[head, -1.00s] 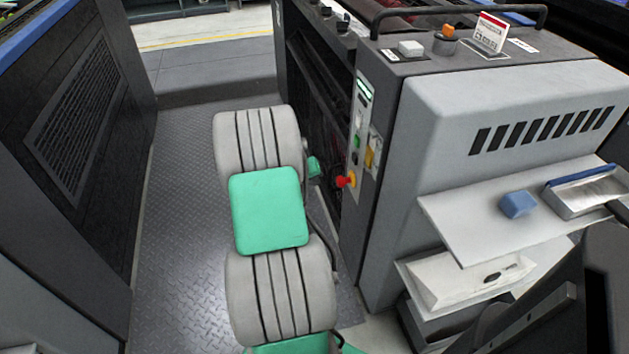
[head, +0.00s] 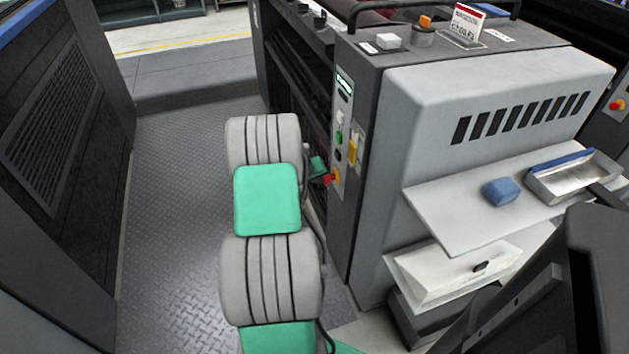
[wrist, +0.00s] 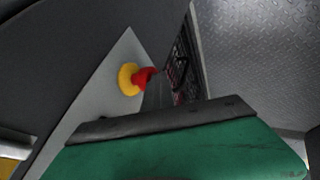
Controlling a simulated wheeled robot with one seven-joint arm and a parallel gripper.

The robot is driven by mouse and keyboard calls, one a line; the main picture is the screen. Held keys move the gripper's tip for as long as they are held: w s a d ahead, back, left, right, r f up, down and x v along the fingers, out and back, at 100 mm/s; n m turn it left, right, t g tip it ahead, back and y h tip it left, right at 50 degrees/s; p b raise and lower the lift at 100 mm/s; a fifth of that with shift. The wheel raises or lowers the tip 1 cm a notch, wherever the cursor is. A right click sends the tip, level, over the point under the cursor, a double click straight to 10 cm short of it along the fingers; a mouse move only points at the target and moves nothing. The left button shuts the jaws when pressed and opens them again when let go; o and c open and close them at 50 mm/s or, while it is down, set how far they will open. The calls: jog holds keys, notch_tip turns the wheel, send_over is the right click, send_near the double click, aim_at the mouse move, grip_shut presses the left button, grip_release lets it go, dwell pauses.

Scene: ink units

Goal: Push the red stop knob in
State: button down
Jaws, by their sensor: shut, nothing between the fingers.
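The red stop knob (head: 327,180) sits on a yellow collar (head: 337,175), low on the grey control panel at the press's left corner. In the wrist view the red knob (wrist: 145,75) sticks out rightward from its yellow collar (wrist: 126,80), on a light plate. My gripper (head: 318,165) shows as a small green piece just left of and above the knob. I cannot tell whether they touch. In the wrist view my gripper (wrist: 165,122) fills the bottom as a green body with a dark edge. A gap shows there between this edge and the knob. It is shut and empty.
A green button (head: 339,137) and a yellow part (head: 354,150) are above the knob. A shelf (head: 450,215) with a blue block (head: 501,192) and a metal tray (head: 575,177) juts out at right. The patterned floor (head: 175,220) at left is clear.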

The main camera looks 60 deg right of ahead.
jog(key=shift+s+d, duration=0.45)
jog(key=shift+s, duration=0.05)
jog(key=w+a+r+p, duration=0.2)
jog(key=w+a+r, duration=0.1)
jog(key=a+r, duration=0.5)
jog(key=shift+w+a, duration=0.35)
jog(key=shift+a, duration=0.1)
